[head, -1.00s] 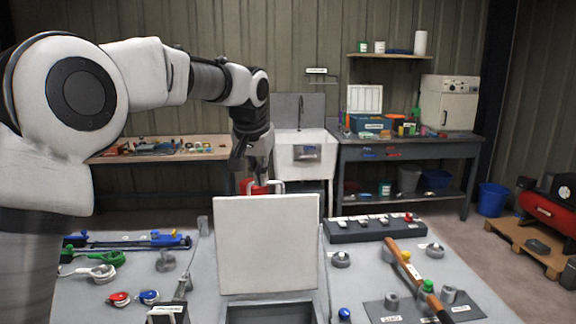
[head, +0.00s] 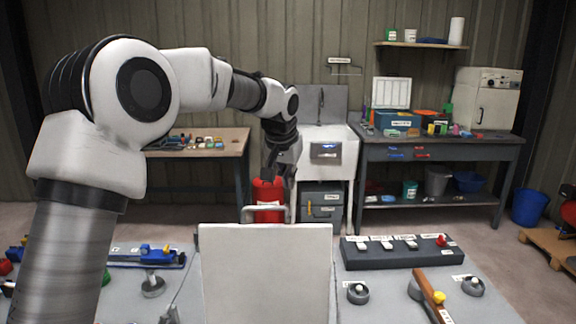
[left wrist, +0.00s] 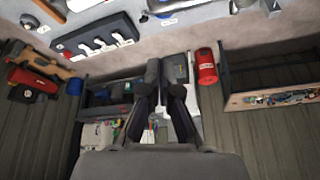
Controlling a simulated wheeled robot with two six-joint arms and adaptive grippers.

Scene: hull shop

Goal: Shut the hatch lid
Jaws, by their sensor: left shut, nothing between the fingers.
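The hatch lid (head: 266,275) is a pale flat panel standing upright on the bench, with its broad face toward me. A metal loop handle (head: 263,211) shows just above its top edge. The lower part of the lid runs out of the picture, so the hatch opening is hidden. My left gripper (head: 281,178) is shut and empty, pointing down above and beyond the lid's top edge, with no clear contact. Its dark fingers (left wrist: 164,85) also show in the left wrist view. My right gripper is not in view.
On the bench, a dark switch block (head: 400,250) and a wooden-handled tool (head: 432,296) are right of the lid. A blue tool (head: 145,256) is at left. Beyond stand a red cylinder (head: 268,193), a white sink (head: 325,150) and a workbench (head: 440,150).

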